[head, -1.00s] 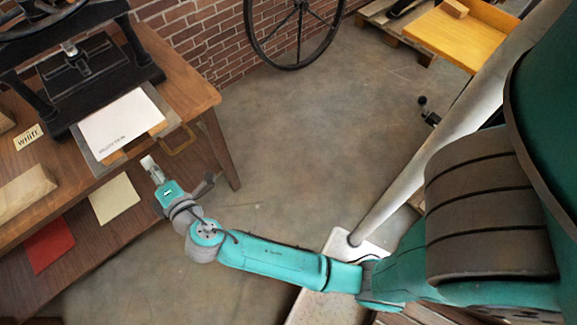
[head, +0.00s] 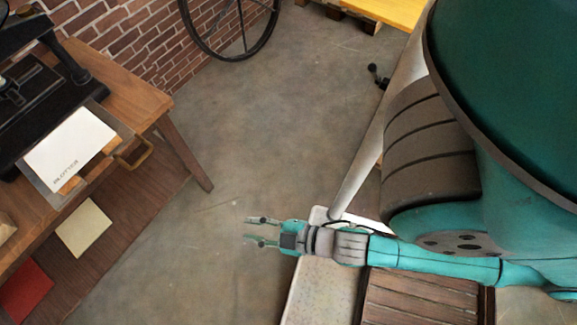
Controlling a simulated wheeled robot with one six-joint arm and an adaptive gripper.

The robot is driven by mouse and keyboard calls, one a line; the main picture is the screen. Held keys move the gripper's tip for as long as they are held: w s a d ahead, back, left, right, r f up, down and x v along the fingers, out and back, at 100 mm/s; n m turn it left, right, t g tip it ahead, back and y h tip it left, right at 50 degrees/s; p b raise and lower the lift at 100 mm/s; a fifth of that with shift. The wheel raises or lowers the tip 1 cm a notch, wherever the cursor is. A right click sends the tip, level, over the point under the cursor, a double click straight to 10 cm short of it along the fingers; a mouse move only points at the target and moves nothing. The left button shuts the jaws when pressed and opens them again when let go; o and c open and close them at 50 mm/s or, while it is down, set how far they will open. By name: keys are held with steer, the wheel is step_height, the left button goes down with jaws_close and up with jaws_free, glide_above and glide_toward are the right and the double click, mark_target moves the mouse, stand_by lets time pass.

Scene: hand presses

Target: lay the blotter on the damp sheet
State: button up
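The blotter (head: 70,148) is a white sheet with printed lettering near its lower corner. It lies flat on the grey sliding bed (head: 60,196) of the hand press at the left. Brown patches show at its lower and right edges. No separate damp sheet can be made out; whatever lies beneath the blotter is hidden. My gripper (head: 257,231) is open and empty, its fingers apart and pointing left over the bare floor. It is well to the right of the press and touches nothing.
The black press (head: 45,105) stands on a wooden bench (head: 140,97). A brown handle (head: 135,154) sticks out from the bed. A cream sheet (head: 84,228) and a red sheet (head: 25,292) lie on the lower shelf. A spoked wheel (head: 235,52) stands by the brick wall. The middle floor is clear.

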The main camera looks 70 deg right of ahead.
steer(key=s+d+r+m, duration=0.1)
steer(key=s+r+m, duration=0.5)
steer(key=s, duration=0.3)
steer(key=shift+s+d+r+h, duration=0.15)
steer(key=shift+s+r+h, duration=0.15)
steer(key=shift+r+h, duration=0.15)
